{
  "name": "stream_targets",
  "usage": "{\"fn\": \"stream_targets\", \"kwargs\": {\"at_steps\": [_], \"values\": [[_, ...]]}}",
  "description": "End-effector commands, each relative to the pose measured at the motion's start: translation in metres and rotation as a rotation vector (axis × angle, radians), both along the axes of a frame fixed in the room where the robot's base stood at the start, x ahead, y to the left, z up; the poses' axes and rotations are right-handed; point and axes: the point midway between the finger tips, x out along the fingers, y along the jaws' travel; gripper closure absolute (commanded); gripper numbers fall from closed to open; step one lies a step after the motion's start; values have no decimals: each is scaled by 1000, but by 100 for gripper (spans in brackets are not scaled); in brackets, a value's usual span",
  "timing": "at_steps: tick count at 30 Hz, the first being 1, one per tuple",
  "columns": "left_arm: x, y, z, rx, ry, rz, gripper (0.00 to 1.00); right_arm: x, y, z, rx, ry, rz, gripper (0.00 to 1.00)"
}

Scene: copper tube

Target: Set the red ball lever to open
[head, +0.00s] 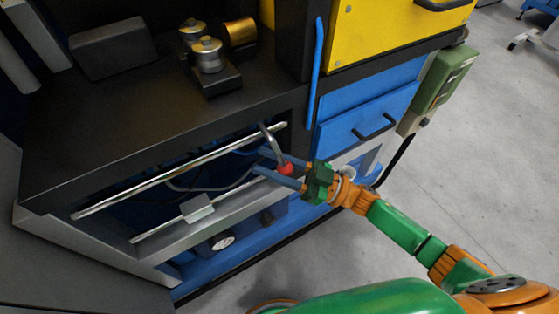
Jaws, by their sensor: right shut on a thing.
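The red ball (285,169) sits at the end of a bent grey lever (271,141) on the front of the dark machine. My right gripper (281,168) reaches in from the right, its blue fingers on either side of the red ball. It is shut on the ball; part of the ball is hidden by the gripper. The lever rises from the ball up and to the left, toward the long metal bar. My left gripper is not in view.
A long metal bar (170,174) runs along the machine front, with a thinner rod and a grey block (197,208) below. A blue drawer (365,120) with a black handle and a green box (443,77) are to the right. Open grey floor (480,170) lies at right.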

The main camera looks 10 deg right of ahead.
Motion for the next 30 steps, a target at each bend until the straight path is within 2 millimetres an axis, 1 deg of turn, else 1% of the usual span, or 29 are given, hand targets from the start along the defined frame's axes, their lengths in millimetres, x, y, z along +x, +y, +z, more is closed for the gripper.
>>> {"fn": "stream_targets", "kwargs": {"at_steps": [1,2,12,21,30], "values": [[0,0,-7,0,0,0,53,-2,4,-4,42,17,1,100],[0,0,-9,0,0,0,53,-3,7,-4,70,28,1,100],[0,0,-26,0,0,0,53,-12,33,3,375,137,1,100],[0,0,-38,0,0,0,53,-19,52,15,626,227,1,100],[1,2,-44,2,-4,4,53,-23,64,27,805,293,2,100]]}}
